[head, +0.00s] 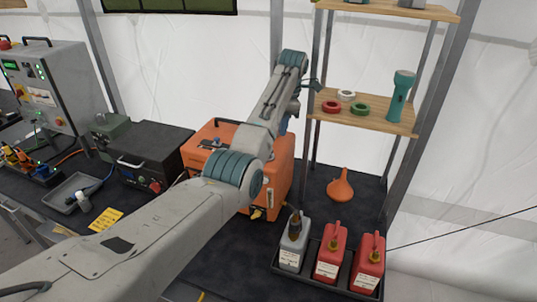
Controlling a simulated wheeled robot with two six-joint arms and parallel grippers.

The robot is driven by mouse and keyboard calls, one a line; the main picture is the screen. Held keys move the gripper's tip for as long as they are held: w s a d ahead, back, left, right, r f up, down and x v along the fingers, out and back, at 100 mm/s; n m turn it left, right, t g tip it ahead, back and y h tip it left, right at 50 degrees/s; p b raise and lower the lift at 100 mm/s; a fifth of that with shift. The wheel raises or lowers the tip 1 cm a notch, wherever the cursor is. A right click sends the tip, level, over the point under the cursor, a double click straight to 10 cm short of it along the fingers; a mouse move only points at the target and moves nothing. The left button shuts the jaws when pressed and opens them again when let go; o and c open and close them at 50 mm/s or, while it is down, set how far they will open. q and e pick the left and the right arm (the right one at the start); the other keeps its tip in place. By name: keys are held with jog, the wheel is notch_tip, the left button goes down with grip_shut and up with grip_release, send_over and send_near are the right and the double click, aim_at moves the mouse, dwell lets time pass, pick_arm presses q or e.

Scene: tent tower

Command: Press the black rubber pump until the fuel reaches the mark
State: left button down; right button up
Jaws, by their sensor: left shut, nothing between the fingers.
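My left arm reaches in from the lower left across the orange generator-like box (283,165) and hides much of it. My left gripper (314,85) is small in the picture, shut and empty, by the left post of the wooden shelf. A small dark part (212,143) shows on top of the orange box; I cannot tell whether it is the black rubber pump. No fuel level or mark can be made out. My right gripper is not in view.
A tray (275,269) at the lower right holds a grey canister (292,248) and two red canisters. An orange funnel (341,188) lies behind them. The shelf (375,124) holds tape rolls and a teal flashlight (400,95). A black case (150,155) stands left of the orange box.

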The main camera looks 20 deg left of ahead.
pick_arm(q)
jog(key=r+p, duration=0.1)
jog(key=r, duration=0.1)
jog(key=r+p, duration=0.2)
jog(key=r, duration=0.1)
jog(key=shift+w+d+r+p, duration=0.1)
jog(key=shift+d+r+p, duration=0.15)
jog(key=shift+r+p, duration=0.05)
jog(key=shift+w+d+f, duration=0.1)
dwell(0.5)
